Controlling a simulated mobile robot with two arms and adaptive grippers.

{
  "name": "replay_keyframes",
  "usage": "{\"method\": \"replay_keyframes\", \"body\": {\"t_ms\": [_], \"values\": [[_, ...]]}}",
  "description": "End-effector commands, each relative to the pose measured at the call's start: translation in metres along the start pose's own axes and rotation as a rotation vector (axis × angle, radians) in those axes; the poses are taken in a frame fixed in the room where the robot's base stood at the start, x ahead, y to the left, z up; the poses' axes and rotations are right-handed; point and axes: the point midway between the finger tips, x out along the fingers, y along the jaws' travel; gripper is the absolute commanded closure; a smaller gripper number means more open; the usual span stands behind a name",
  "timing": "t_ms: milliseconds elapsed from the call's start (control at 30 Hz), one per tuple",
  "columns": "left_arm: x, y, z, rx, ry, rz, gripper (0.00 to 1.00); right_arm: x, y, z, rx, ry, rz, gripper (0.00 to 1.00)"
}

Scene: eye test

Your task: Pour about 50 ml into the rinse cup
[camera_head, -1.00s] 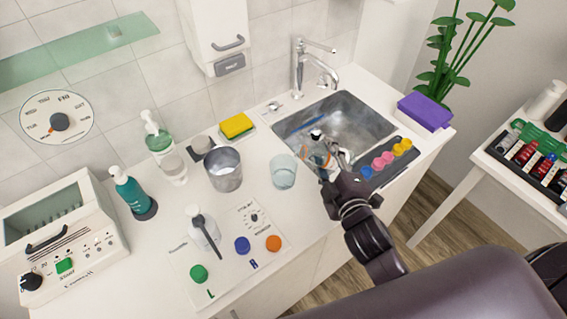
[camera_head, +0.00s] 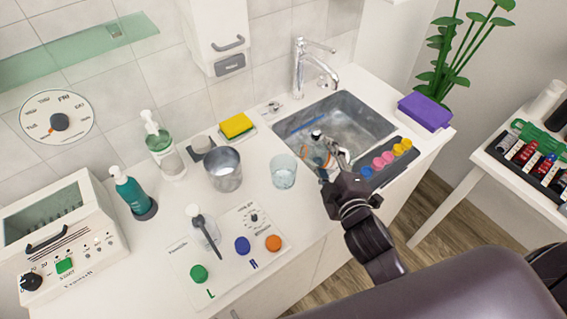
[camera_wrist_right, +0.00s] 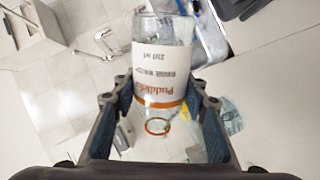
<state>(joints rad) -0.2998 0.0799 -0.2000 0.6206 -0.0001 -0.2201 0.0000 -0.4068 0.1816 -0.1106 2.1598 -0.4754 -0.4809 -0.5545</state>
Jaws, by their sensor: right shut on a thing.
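My right gripper (camera_head: 334,161) is shut on a clear bottle (camera_head: 318,149) with an orange-and-white label. The bottle is in front of the sink's near left edge, partly hidden by the gripper. In the right wrist view the bottle (camera_wrist_right: 163,60) sits between the two fingers of the gripper (camera_wrist_right: 158,110), its label text upside down. A clear cup (camera_head: 283,172), which looks like the rinse cup, stands upright on the counter, left of the bottle and apart from it. I cannot tell the liquid levels. My left gripper is not in view.
A metal cup (camera_head: 223,170) stands left of the clear cup. The sink (camera_head: 350,122) with its faucet (camera_head: 299,68) lies behind the bottle. A dark tray (camera_head: 373,174) of colored pieces is to the right. A panel with knobs (camera_head: 205,284) lies on the front counter.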

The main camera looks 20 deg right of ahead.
Motion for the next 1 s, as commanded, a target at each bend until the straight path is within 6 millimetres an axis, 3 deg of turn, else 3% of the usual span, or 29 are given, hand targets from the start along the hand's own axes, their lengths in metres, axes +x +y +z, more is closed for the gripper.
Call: {"method": "replay_keyframes", "body": {"t_ms": [267,500,667,767,800,967,1000], "values": [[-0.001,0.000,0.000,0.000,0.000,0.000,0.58,0.000,0.001,-0.001,0.015,0.004,0.001,0.87],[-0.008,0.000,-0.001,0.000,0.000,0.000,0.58,0.000,0.000,-0.007,0.231,0.058,0.000,0.87],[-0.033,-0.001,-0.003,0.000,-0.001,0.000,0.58,-0.005,0.021,-0.023,0.365,0.095,0.001,0.87],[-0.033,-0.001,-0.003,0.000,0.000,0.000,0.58,-0.004,0.019,-0.025,0.533,0.138,0.000,0.87],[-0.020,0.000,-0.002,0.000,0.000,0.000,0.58,-0.001,0.006,-0.015,0.585,0.151,-0.001,0.87],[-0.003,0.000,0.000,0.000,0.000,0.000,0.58,0.004,-0.010,-0.001,0.797,0.209,0.000,0.87],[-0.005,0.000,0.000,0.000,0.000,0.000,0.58,0.004,-0.006,-0.002,0.846,0.224,0.001,0.87]]}}
